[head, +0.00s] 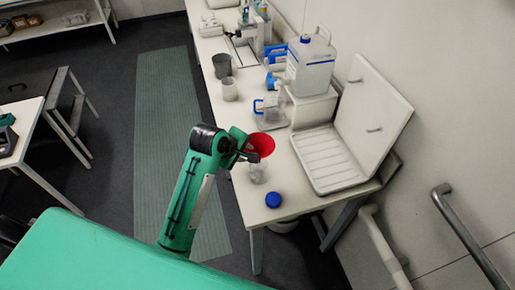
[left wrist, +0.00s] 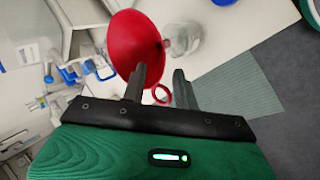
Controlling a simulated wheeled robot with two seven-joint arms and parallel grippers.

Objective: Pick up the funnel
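The red funnel (head: 261,144) is at the near left part of the white bench, above a clear glass vessel (head: 258,173). In the left wrist view the funnel (left wrist: 137,45) shows its wide cone, with a small red ring (left wrist: 161,94) seen between my fingers. My left gripper (head: 246,155) is beside the funnel and partly overlaps it in the head view. In the wrist view the left gripper (left wrist: 168,72) has its fingers apart, with one finger overlapping the cone's edge. I cannot tell whether they touch. My right gripper is not in view.
A blue cap (head: 273,200) lies near the bench's front edge. A white tray with a raised lid (head: 327,163) stands to the right. A large canister (head: 311,65), a blue-handled jug (head: 270,115) and grey cups (head: 222,65) stand farther back.

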